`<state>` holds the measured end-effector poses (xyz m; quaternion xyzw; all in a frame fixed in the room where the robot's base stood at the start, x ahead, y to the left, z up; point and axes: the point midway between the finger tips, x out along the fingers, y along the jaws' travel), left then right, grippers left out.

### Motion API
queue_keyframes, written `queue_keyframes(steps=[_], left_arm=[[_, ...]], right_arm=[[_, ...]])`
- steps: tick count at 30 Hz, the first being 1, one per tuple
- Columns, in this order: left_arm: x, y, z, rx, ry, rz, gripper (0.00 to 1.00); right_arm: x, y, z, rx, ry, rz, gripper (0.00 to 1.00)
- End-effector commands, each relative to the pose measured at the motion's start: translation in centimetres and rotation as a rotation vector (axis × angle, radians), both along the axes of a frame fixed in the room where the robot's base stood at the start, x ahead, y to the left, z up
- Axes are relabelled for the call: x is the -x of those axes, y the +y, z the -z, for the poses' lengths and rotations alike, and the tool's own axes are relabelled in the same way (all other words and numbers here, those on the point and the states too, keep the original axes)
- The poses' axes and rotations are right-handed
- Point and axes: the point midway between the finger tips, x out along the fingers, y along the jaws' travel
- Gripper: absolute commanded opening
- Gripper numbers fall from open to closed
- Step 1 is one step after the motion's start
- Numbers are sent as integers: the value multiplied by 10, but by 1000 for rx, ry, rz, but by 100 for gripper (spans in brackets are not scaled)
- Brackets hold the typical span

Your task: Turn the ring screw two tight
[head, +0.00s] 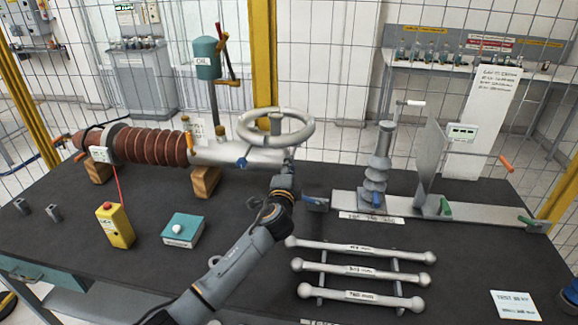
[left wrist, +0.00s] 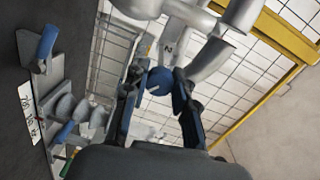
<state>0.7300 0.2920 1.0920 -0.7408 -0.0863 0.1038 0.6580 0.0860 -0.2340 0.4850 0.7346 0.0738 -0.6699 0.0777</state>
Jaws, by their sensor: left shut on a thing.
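The grey bushing pipe (head: 235,154) with its large ring (head: 275,127) lies at the middle back of the bench. A blue ring screw (head: 242,163) shows on the pipe's front side. My left gripper (head: 289,164) is at the pipe's right end, below the ring. In the left wrist view, my left gripper (left wrist: 157,90) is shut on a round blue screw head (left wrist: 160,81), just below a "2" mark on the grey metal. In the head view this second screw is hidden behind my gripper. My right gripper is not in view.
Three bar-shaped rods (head: 360,270) lie on a rack in front. A slotted rail with an insulator (head: 377,160) stands at the right. A yellow control box (head: 115,226) and a teal box (head: 183,230) stand at the left. Bare bench lies between.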

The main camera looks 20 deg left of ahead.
Motion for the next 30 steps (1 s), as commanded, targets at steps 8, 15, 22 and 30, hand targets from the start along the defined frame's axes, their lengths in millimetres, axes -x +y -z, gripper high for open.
queue_keyframes(steps=[8,15,22,30], left_arm=[[0,0,-1,-256,63,0,0],[0,0,-1,-461,112,0,0],[0,0,0,-611,149,0,0],[0,0,0,-709,172,0,0]], right_arm=[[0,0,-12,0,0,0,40],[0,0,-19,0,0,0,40],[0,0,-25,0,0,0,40],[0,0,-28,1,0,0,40]])
